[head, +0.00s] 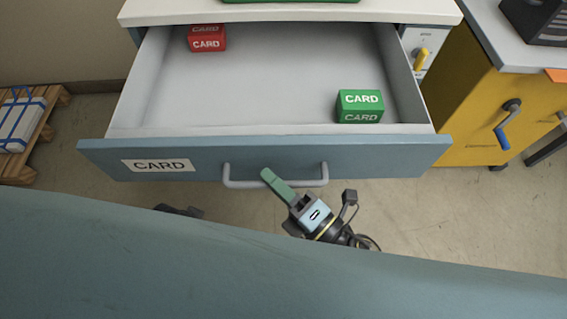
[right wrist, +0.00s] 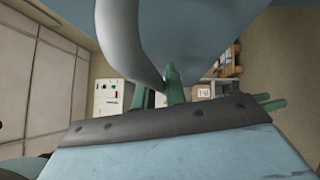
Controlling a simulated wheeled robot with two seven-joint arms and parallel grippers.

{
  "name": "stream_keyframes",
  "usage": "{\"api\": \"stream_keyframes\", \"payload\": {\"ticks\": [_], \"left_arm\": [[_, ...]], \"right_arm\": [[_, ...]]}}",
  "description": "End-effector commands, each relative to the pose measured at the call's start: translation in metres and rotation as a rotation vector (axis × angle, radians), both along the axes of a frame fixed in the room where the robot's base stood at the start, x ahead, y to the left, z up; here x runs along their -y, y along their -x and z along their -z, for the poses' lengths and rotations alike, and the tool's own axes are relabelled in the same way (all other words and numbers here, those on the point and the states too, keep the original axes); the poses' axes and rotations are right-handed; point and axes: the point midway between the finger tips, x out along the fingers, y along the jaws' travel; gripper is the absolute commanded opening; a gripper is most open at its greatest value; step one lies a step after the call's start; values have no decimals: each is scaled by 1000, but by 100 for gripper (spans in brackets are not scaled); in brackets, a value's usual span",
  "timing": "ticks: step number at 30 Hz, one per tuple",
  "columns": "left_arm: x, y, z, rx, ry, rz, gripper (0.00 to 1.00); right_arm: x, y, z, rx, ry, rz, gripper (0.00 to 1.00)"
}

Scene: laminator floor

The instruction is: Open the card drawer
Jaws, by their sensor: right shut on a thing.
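The card drawer (head: 408,158) is pulled well out of the white-topped cabinet (head: 290,12). Its blue front has a CARD label (head: 158,165) and a grey bar handle (head: 240,183). My right gripper (head: 270,178) is at the middle of the handle, its green fingers shut on the bar. In the right wrist view the grey handle (right wrist: 130,40) runs down to the green fingers (right wrist: 160,92). Inside the drawer a red CARD box (head: 207,38) lies at the back left and a green CARD box (head: 360,105) at the front right. My left gripper does not show.
A yellow cabinet (head: 470,110) with a blue-handled crank (head: 504,128) stands to the right. A yellow switch (head: 421,58) is on the panel right of the drawer. A wooden pallet (head: 22,150) with a strapped white pack lies at the left. Floor shows below the drawer.

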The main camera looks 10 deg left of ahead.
Motion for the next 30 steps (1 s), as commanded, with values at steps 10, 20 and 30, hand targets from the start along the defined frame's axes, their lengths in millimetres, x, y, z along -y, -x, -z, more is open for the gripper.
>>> {"api": "stream_keyframes", "payload": {"ticks": [10,20,30], "left_arm": [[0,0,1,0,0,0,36],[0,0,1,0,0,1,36],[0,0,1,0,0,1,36]], "right_arm": [[0,4,0,2,1,-6,0],[0,3,0,1,0,-5,34],[9,9,3,-3,1,-3,34]]}}
